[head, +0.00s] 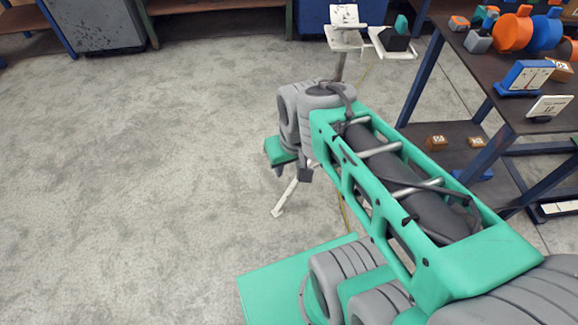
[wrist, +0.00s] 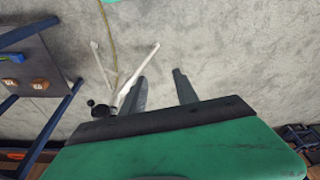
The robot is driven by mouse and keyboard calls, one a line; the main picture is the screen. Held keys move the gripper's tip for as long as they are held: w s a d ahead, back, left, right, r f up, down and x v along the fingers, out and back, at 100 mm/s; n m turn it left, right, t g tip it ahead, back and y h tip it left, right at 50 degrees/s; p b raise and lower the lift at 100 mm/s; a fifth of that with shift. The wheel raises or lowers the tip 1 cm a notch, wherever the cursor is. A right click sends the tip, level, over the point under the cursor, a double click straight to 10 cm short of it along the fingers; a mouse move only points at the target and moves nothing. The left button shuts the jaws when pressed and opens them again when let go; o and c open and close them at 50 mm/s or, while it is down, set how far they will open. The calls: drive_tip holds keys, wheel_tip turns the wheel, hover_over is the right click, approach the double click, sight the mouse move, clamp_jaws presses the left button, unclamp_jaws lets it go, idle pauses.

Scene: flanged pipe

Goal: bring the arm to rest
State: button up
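My gripper (wrist: 160,90) shows in the wrist view as two dark fingers standing apart beyond the green hand body. Only grey floor shows between them, so it is open and empty. In the head view my green and grey arm reaches from the lower right toward the middle. It bends down at a grey wrist joint, and my gripper (head: 291,172) hangs below it, small and partly hidden by the arm. A white tripod stand (head: 290,198) is close behind the gripper; its legs (wrist: 103,65) also show beside the left finger in the wrist view.
The stand's top carries small white trays (head: 345,40), one holding a dark block (head: 393,40). A dark table (head: 490,75) with blue legs and several coloured parts is at the right. Small orange-brown boxes (head: 436,142) lie on its lower shelf. The floor (head: 130,190) at left is clear.

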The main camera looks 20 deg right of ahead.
drive_tip(key=shift+s+a, duration=0.3)
drive_tip(key=shift+s, duration=0.15)
drive_tip(key=w+p+v, duration=0.2)
drive_tip(key=p+v, duration=0.6)
drive_tip(key=v, duration=0.1)
drive_tip(key=w+r+p+v, duration=0.1)
drive_tip(key=w+p+v, duration=0.1)
drive_tip(key=p+v, duration=0.7)
drive_tip(key=shift+w+a+r, duration=0.2)
drive_tip(key=shift+w, duration=0.4)
